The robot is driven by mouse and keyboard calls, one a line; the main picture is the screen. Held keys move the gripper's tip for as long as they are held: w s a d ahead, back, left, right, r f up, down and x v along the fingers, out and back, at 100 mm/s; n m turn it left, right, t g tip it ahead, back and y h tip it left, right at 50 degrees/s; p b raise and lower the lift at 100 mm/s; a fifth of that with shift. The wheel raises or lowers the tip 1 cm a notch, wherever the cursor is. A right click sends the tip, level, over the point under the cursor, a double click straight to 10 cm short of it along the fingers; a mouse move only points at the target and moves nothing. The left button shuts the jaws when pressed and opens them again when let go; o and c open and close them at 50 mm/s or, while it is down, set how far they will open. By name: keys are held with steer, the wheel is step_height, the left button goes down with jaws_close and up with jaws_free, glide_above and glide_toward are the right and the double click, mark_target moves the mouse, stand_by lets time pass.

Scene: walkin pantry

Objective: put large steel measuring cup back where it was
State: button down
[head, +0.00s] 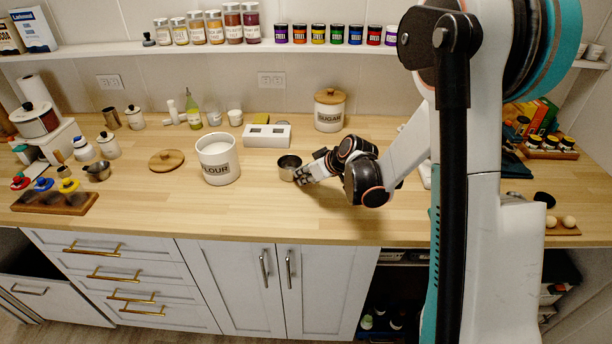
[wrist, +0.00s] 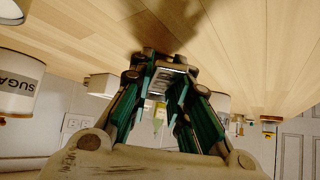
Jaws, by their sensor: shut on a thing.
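The large steel measuring cup (head: 288,164) is a small round metal cup, upright, just right of the flour canister. My gripper (head: 304,174) reaches in from the right and is shut on the cup's right side. I cannot tell whether the cup's base touches the counter or is slightly above it. In the wrist view my gripper's fingers (wrist: 163,84) come together over the wood, and the cup is mostly hidden there. The white flour canister (head: 219,169) stands open, and a round wooden lid (head: 166,160) lies to its left.
A sugar canister (head: 329,112) and a white box (head: 267,136) stand behind the cup. Left are a small metal pitcher (head: 97,172), lidded jars (head: 108,146) and a wooden tray (head: 76,204) with colored-top items. The counter (head: 235,215) is clear in front of the flour canister.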

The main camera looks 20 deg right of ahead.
steer(key=shift+f, duration=0.1)
steer(key=c, duration=1.5)
jaws_free()
steer(key=shift+s+d+r, duration=0.1)
steer(key=shift+s+r, duration=0.05)
steer(key=shift+r, duration=0.25)
steer(key=p+v, duration=0.3)
steer(key=v, duration=0.8)
steer(key=shift+s+d+r, duration=0.1)
steer(key=shift+r, duration=0.05)
